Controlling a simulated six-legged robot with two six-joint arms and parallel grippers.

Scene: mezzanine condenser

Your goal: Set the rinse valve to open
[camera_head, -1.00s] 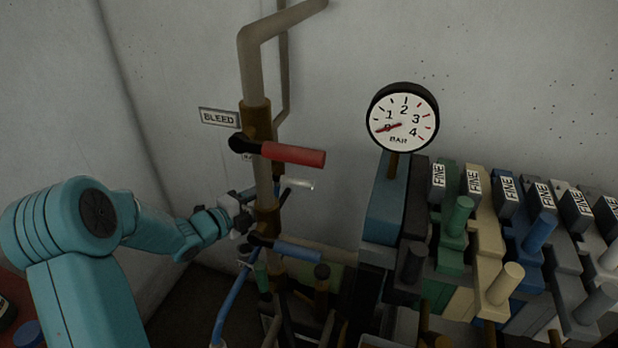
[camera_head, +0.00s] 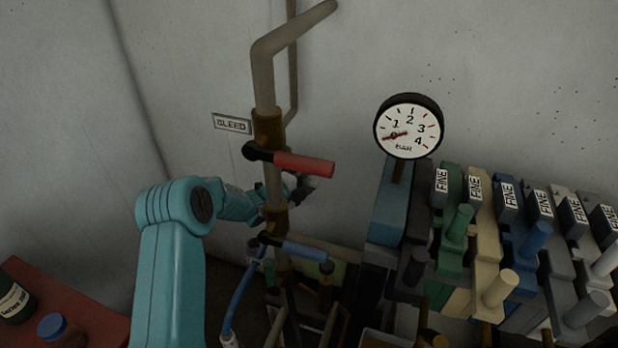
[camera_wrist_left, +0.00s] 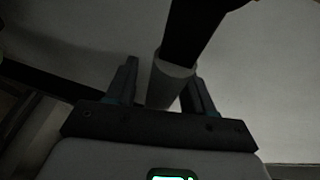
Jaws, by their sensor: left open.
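A vertical brown pipe (camera_head: 264,85) carries a red lever (camera_head: 305,165) and, lower down, a blue lever (camera_head: 304,251), both pointing right. My left gripper (camera_head: 306,184) is beyond the pipe, between these two levers, and partly hidden by the pipe. In the left wrist view, the gripper (camera_wrist_left: 165,90) is open, with a pale grip on a dark rod (camera_wrist_left: 170,80) between its fingers. I cannot tell whether the fingers touch it. No readable label names the rinse valve. My right gripper is out of view.
A BLEED sign (camera_head: 232,123) is on the wall. A pressure gauge (camera_head: 408,126) points near 0. Several coloured levers with FINE tags (camera_head: 475,186) crowd the right. A red tabletop (camera_head: 90,316) with bottles is at lower left.

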